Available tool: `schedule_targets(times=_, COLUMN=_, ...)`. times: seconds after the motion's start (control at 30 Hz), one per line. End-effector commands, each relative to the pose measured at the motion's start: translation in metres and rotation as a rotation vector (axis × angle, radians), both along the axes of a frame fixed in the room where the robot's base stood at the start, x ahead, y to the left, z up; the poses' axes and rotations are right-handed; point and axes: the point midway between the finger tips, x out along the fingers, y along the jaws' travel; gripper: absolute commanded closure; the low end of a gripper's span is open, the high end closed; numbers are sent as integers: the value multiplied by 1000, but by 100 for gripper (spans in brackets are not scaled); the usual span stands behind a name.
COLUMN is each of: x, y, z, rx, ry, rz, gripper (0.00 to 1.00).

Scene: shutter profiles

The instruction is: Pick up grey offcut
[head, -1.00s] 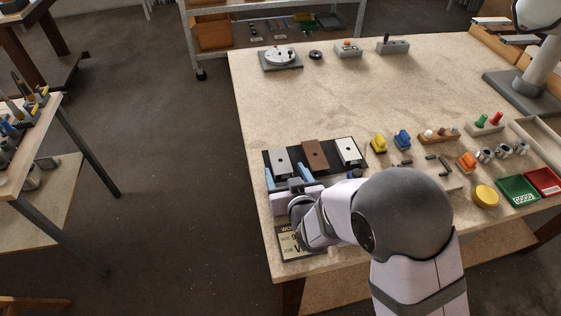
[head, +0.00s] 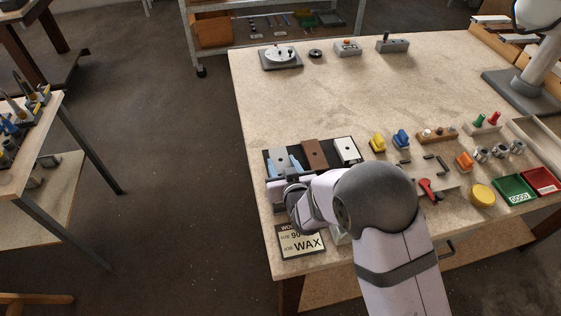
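The grey offcut (head: 279,153) lies at the left end of a dark tray (head: 267,154), beside a brown offcut (head: 315,154) and a white one (head: 346,150). Each has a small dark mark on it. The grey offcut's near part is hidden by the gripper. I cannot tell whether the fingers touch it or how high they are above it.
Yellow (head: 377,142) and blue (head: 401,139) pieces stand right of the tray. Green (head: 516,190) and red (head: 543,181) bins are at the right.

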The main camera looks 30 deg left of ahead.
Motion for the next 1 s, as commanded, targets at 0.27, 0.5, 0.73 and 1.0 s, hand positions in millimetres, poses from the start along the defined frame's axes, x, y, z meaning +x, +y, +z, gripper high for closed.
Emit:
schedule_targets(times=0.27, x=0, y=0, z=1, rx=1, ry=-1, rz=0, gripper=81)
schedule_targets(times=0.5, x=0, y=0, z=8, rx=2, ry=-2, rz=0, gripper=81)
schedule_targets(times=0.73, x=1, y=1, z=32, rx=5, ry=-4, rz=0, gripper=81)
schedule_targets(times=1.0, x=0, y=0, z=72, rx=4, ry=-3, rz=0, gripper=81)
